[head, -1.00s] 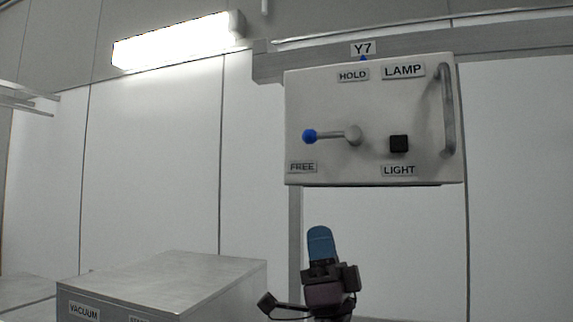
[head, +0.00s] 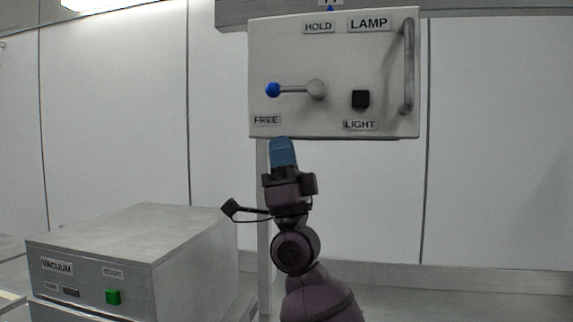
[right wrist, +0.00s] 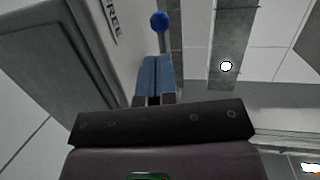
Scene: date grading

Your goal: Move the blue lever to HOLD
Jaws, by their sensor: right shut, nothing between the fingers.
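The blue lever (head: 273,90) has a blue ball knob on a grey arm that points left from its round pivot. The knob lies between the HOLD label (head: 318,27) above and the FREE label (head: 266,120) below. The lever is on the front of a white box (head: 385,60). My right gripper (head: 282,142) is shut and empty, pointing up just below the box's lower left edge, under the knob and apart from it. In the right wrist view the blue fingers (right wrist: 155,62) are together, with the knob (right wrist: 160,21) beyond their tips. My left gripper is not in view.
The box also carries a black LIGHT button (head: 360,99) and a grey vertical handle (head: 408,65) at its right. A metal VACUUM unit (head: 140,240) with a green START button (head: 113,297) stands at the lower left. Free space lies left of the box.

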